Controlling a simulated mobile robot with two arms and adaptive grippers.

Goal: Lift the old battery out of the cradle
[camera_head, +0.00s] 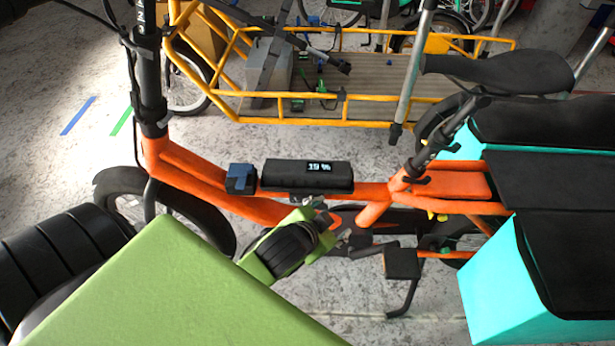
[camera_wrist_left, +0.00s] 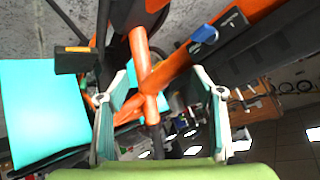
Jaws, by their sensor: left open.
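The battery (camera_head: 290,175) is a long black box with a small lit display, which seems to read 19 %. It lies along the orange frame tube of the bike, and a dark blue block (camera_head: 240,178) sits at its left end. The cradle under it is mostly hidden. My left gripper (camera_head: 318,210) is just below the battery's near side, apart from it as far as I can tell. The left wrist view shows its two fingers (camera_wrist_left: 165,108) spread and empty. There, a black labelled box (camera_wrist_left: 240,25), probably the battery, lies up and right beside a blue part (camera_wrist_left: 203,38). My right gripper is out of view.
Turquoise bags (camera_head: 505,290) with black covers hang at the bike's rear on the right. The black saddle (camera_head: 500,72) is above them. A yellow-framed cargo bed (camera_head: 375,90) carrying a grey box stands behind. The space directly above the battery looks clear.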

